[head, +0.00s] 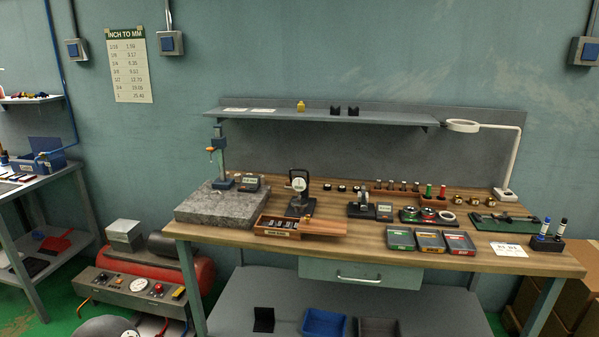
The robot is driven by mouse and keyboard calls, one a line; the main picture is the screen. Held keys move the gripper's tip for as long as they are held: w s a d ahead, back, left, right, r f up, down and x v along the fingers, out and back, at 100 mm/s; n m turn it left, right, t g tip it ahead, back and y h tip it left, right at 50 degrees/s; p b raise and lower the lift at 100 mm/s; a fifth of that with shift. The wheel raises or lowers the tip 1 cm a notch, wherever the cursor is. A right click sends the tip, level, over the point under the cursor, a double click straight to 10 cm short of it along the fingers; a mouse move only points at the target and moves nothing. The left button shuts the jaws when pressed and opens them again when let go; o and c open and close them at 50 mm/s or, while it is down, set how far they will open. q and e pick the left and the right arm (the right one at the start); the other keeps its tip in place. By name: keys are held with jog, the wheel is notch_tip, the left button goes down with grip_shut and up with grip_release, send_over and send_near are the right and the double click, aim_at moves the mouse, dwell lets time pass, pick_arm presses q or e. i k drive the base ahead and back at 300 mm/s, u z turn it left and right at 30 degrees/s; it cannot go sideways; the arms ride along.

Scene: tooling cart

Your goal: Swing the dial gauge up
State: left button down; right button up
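A dial gauge (299,184) with a round white face stands on a dark base on the wooden bench top, near the middle left. A wooden box (277,226) with several small pieces in it is just in front of it. To the left, a tall grey-blue stand (220,160) with a small orange part on its arm rises from a speckled granite plate (203,209). It is too small to tell whether that arm also carries a dial. Neither of my grippers is in the view.
A grey shelf (330,117) runs above the bench. A white ring lamp (463,126) stands at the right. Small tools and three flat cases, including a yellow-labelled one (430,241), fill the bench's middle and right. A red compressor tank (190,275) is on the floor at left.

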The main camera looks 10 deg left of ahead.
aim_at(300, 183)
jog(key=u, duration=0.05)
jog(key=i, duration=1)
jog(key=z, duration=0.05)
